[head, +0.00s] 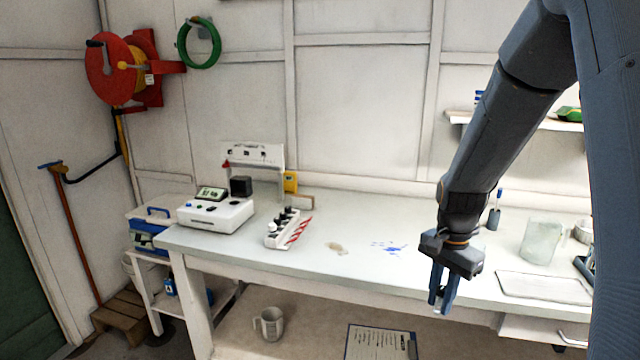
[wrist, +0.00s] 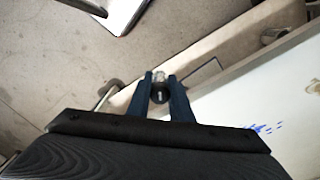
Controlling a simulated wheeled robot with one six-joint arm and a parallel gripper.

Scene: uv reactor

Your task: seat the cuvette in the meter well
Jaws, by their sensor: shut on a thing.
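My gripper (head: 441,294) points down in front of the bench's front edge, right of centre in the head view. In the wrist view my gripper (wrist: 160,78) is shut on a small clear vial with a dark cap, the cuvette (wrist: 159,93). In the head view the cuvette is mostly hidden between the fingers. The white meter (head: 216,215) stands at the left end of the bench, with a small screen and a black block at its back. I cannot make out its well clearly. The gripper is far to the right of the meter.
A white rack (head: 285,230) with several dark-capped vials and red-striped side stands right of the meter. Stains mark the middle of the bench (head: 350,215), which is otherwise clear. A glass beaker (head: 541,241) and a white tray (head: 543,288) are at the right.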

